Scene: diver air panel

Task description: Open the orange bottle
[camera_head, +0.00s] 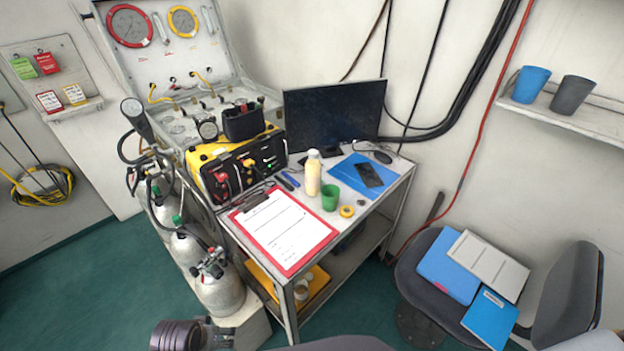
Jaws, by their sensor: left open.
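The bottle (313,177) stands upright on the small metal table, in front of the monitor. It looks pale yellow-orange, with a whitish cap (313,154) on top. My left gripper (218,333) is low at the bottom edge of the view, left of the table and far from the bottle. It is open and appears empty, with its fingers small and partly hard to make out. My right gripper is not in view.
A green cup (330,197) and yellow tape roll (346,211) stand close to the bottle. A red clipboard (284,231) covers the table's front. A yellow-black unit (238,165) and monitor (333,115) flank it. Gas cylinders (219,290) stand left; a chair (440,285) stands right.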

